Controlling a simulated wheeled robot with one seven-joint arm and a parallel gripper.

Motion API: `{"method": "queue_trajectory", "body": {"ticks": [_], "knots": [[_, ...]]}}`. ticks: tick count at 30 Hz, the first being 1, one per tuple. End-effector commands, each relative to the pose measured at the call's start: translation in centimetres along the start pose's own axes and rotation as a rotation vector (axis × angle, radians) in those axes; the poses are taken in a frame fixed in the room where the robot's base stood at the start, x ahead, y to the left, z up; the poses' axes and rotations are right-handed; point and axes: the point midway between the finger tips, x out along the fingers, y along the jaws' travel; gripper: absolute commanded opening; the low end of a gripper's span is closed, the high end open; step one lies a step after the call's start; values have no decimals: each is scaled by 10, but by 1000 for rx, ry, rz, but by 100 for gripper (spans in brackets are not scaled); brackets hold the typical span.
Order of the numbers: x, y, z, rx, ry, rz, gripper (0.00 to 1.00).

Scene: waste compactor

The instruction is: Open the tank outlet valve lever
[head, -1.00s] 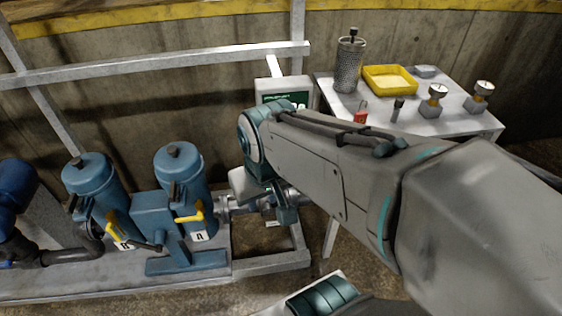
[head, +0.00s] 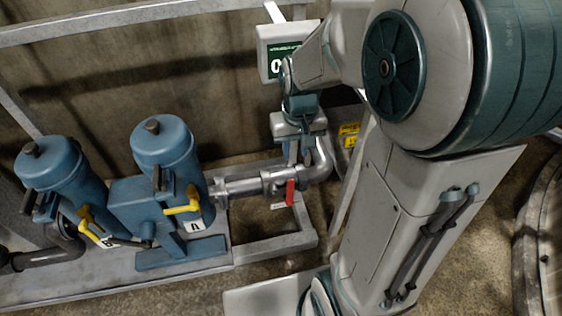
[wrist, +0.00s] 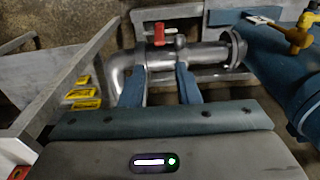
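A red valve lever (head: 290,192) hangs down in front of the silver pipe (head: 240,186) in the head view. In the wrist view the red lever (wrist: 158,34) shows at top centre, just beyond the fingertips. My gripper (head: 302,156) is over the pipe, close above and behind the lever in the head view. In the wrist view my gripper (wrist: 160,72) has its two blue fingers spread with a clear gap, and nothing is held between them. The pipe's valve part lies beyond that gap. Whether the fingers touch the pipe is unclear.
Two blue canisters (head: 165,152) with yellow levers (head: 182,209) stand left on a grey skid. A grey display box (head: 275,50) is above the pipe. A metal frame rail (head: 275,244) runs below. A yellow label (head: 349,130) is behind, right of the pipe elbow.

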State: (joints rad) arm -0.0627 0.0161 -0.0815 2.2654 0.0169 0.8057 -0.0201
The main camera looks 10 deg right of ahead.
Motion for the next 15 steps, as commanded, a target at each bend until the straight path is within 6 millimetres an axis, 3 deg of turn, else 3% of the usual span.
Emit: {"method": "queue_trajectory", "body": {"ticks": [1, 3, 15], "knots": [[27, 0, -6, -2, -19, 3, 29], [44, 0, -14, -4, -34, 5, 29], [91, 0, -22, -11, -60, 11, 29]]}}
